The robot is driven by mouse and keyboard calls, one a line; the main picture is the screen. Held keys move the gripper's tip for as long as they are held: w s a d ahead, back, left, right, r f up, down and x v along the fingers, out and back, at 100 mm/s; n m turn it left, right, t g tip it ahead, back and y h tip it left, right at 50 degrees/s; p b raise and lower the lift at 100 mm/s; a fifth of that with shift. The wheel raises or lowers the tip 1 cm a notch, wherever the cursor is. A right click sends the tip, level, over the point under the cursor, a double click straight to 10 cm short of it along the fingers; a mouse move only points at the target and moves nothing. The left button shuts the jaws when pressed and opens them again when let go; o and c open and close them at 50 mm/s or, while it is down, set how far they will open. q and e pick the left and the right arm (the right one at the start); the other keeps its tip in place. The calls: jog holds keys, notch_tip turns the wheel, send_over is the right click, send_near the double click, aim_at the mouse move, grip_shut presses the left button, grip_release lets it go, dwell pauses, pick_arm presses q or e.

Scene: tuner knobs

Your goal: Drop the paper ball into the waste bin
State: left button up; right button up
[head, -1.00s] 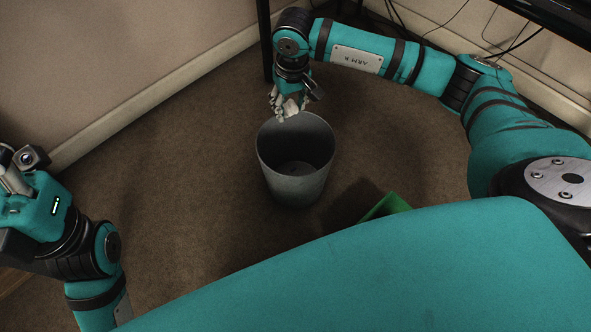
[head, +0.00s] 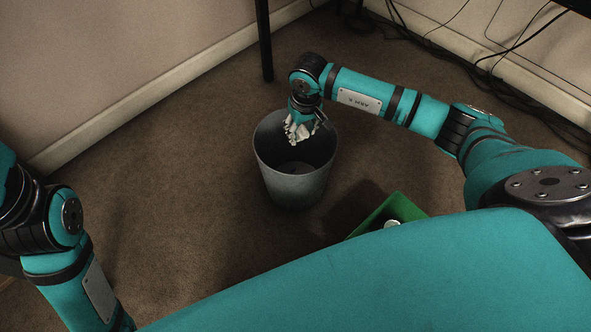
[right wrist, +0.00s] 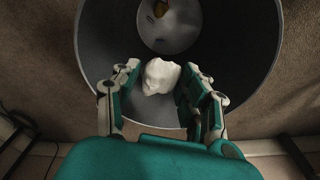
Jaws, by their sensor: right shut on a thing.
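The waste bin (head: 290,188) is a grey, open-topped bin standing upright on the carpet in the head view. Its inside wall (right wrist: 106,40) fills much of the right wrist view. My right gripper (head: 298,135) points down over the far part of the bin's mouth. The white, crumpled paper ball (right wrist: 160,76) sits between its fingertips, with the bin's opening behind it. In the head view the ball is hard to tell from the pale fingers. My left gripper is out of view; only part of that arm shows at the left edge.
A green box (head: 372,214) with a white item (head: 392,223) stands right of the bin, partly hidden by my body. A small orange-brown thing (right wrist: 160,8) lies in the bin. Cables and a dark table leg (head: 264,45) are behind. Carpet left of the bin is clear.

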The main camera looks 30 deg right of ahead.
jog(key=shift+f, duration=0.1)
jog(key=o, duration=0.8)
jog(key=r, duration=0.4)
jog(key=s+r, duration=0.1)
jog(key=r, duration=0.7)
jog(key=shift+s, duration=0.2)
